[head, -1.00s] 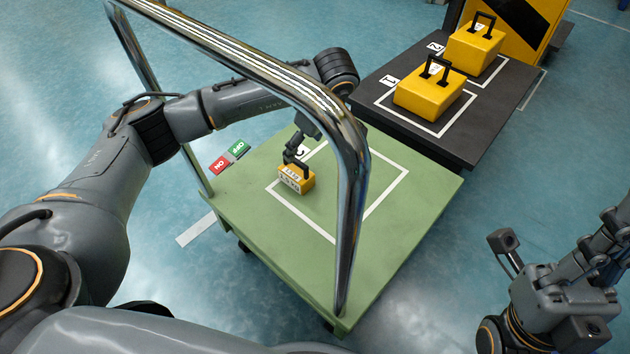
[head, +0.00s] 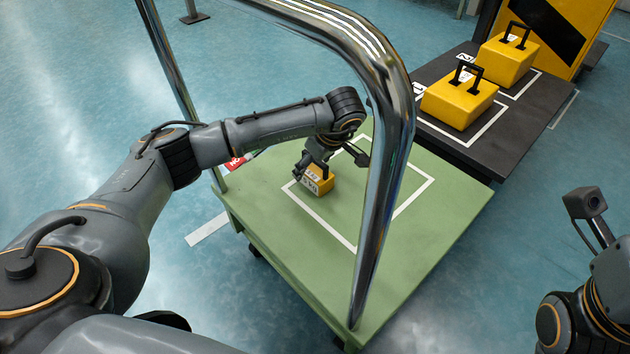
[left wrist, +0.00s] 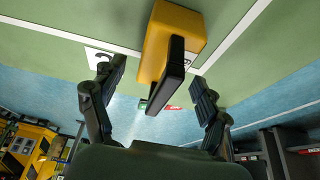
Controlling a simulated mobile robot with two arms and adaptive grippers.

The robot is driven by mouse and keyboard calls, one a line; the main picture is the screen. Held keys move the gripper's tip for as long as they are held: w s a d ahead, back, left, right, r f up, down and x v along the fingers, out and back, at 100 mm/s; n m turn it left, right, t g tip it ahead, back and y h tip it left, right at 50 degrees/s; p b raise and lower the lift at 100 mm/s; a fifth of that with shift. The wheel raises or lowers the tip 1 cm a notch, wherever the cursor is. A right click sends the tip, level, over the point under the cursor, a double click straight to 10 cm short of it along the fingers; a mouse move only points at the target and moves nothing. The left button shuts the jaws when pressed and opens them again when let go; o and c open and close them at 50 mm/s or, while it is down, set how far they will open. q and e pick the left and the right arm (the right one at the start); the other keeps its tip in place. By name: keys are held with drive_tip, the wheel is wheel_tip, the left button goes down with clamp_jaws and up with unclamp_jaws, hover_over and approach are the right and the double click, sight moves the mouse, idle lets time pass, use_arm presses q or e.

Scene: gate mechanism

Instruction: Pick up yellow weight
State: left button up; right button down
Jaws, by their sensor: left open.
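A small yellow weight (head: 321,181) with white labels sits on the green cart top, at the left corner of a white outlined square. My left gripper (head: 312,163) is open just above it and hides part of it. In the left wrist view the yellow weight (left wrist: 178,30) is at the top middle, its black handle (left wrist: 172,75) pointing toward my gripper. The two fingers of my left gripper (left wrist: 160,88) stand apart on either side of the handle, with gaps to it. Part of my right arm shows at the right edge; its fingers are not visible.
A chrome rail (head: 385,130) arches over the near side of the green cart (head: 420,240). Two larger yellow weights (head: 458,104) (head: 505,62) with black handles stand on a dark platform (head: 455,150) behind. A red sign (head: 236,163) lies at the cart's left edge. The cart's right part is clear.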

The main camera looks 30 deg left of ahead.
use_arm(q)
drive_tip(key=shift+x, duration=0.9)
drive_tip(key=shift+c, duration=0.3)
clamp_jaws()
drive_tip(key=shift+w+r, duration=0.1)
drive_tip(key=shift+r, duration=0.15)
